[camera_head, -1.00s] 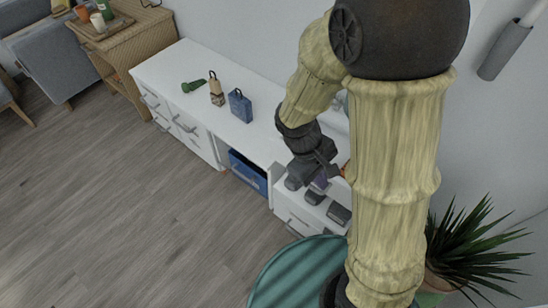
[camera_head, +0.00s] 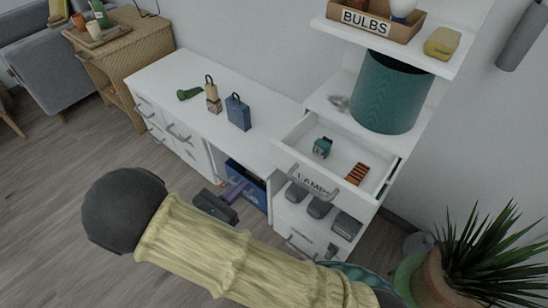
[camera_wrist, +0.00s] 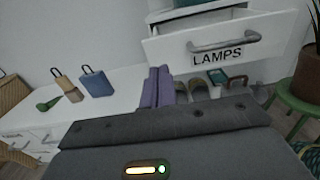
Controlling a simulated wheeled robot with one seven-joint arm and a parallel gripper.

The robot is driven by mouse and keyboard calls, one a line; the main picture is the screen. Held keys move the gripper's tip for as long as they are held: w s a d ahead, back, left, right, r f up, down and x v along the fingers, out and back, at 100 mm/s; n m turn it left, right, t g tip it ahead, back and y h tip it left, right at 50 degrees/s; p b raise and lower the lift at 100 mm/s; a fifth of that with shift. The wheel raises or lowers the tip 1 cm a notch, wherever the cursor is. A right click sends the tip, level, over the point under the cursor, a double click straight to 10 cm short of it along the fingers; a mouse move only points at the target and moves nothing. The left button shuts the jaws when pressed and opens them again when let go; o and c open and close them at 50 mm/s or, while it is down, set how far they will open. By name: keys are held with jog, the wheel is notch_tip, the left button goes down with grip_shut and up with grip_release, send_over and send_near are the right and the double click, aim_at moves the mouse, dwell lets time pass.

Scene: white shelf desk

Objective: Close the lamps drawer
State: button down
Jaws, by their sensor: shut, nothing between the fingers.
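The lamps drawer (camera_head: 345,165) is a white drawer with a LAMPS label and a grey bar handle. It stands pulled open at the right of the white desk. In the head view, a teal item (camera_head: 322,148) and an orange striped item (camera_head: 357,174) lie inside it. In the wrist view the drawer front (camera_wrist: 222,43) and its handle face me at upper right. My gripper (camera_head: 236,189) is shut and empty, in front of the desk, left of the drawer and apart from it. Its purple fingers (camera_wrist: 158,88) show below and left of the drawer in the wrist view.
A blue bin (camera_head: 247,175) sits in the opening left of the drawer. Grey shoes (camera_head: 319,206) rest on a shelf under it. A teal basket (camera_head: 391,92) and a bulbs box (camera_head: 374,24) stand above. A potted plant (camera_head: 484,245) is at right. Floor at left is clear.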

jog(key=b, duration=0.4)
send_near(280, 149)
jog(key=x, duration=0.5)
jog(key=shift+w+d+f, duration=0.1)
jog(key=shift+w+d, duration=0.15)
jog(key=shift+d, duration=0.1)
jog(key=shift+w+d, duration=0.3)
jog(key=shift+w, duration=0.2)
